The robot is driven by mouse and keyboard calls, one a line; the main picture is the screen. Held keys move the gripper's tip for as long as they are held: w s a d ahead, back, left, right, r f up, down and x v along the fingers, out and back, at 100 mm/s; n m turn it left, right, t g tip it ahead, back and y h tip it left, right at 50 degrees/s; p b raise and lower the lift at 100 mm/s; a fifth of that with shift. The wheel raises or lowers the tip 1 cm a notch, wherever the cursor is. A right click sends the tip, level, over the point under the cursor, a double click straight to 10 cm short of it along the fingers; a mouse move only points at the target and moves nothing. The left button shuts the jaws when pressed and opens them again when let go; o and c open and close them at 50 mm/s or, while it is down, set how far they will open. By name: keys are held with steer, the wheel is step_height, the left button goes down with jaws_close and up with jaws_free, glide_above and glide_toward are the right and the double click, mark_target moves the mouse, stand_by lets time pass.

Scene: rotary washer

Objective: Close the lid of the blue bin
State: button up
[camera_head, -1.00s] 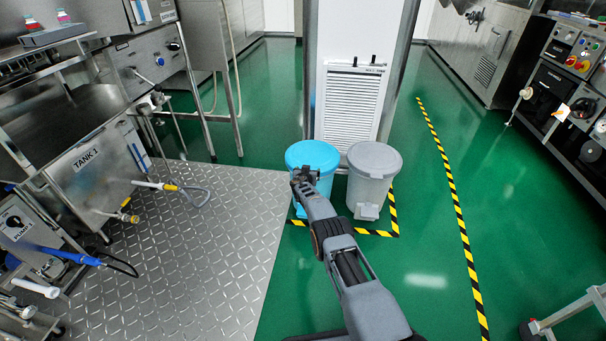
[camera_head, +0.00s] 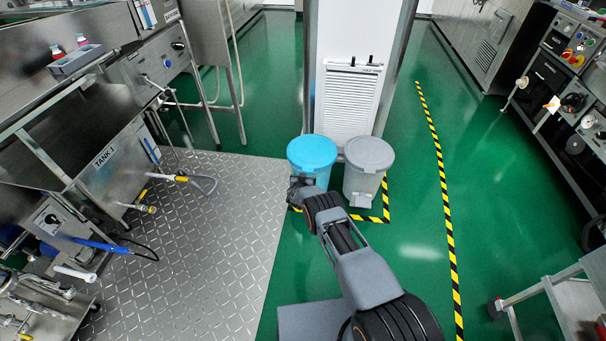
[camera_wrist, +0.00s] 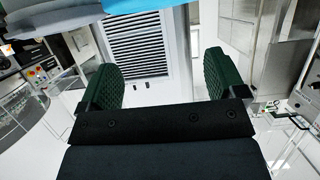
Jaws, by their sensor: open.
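The blue bin (camera_head: 322,179) stands on the green floor in front of the white column. Its round blue lid (camera_head: 312,151) lies flat across the top and looks closed. My gripper (camera_head: 298,190) is at the bin's near left side, below lid level, and covers part of the bin's front. I cannot tell whether it touches the bin. In the wrist view my gripper (camera_wrist: 161,76) is open, with two green pads and nothing between them. A blue strip of the bin (camera_wrist: 135,5) shows at the top edge there.
A grey lidded bin (camera_head: 362,185) stands close on the right of the blue one. The white column (camera_head: 348,100) is behind both. Black and yellow tape (camera_head: 370,217) edges their spot. Metal plate flooring (camera_head: 190,240) lies left, and open green floor lies right.

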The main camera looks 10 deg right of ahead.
steer(key=shift+p+v, duration=0.5)
steer(key=shift+v, duration=0.5)
steer(key=shift+a, duration=0.1)
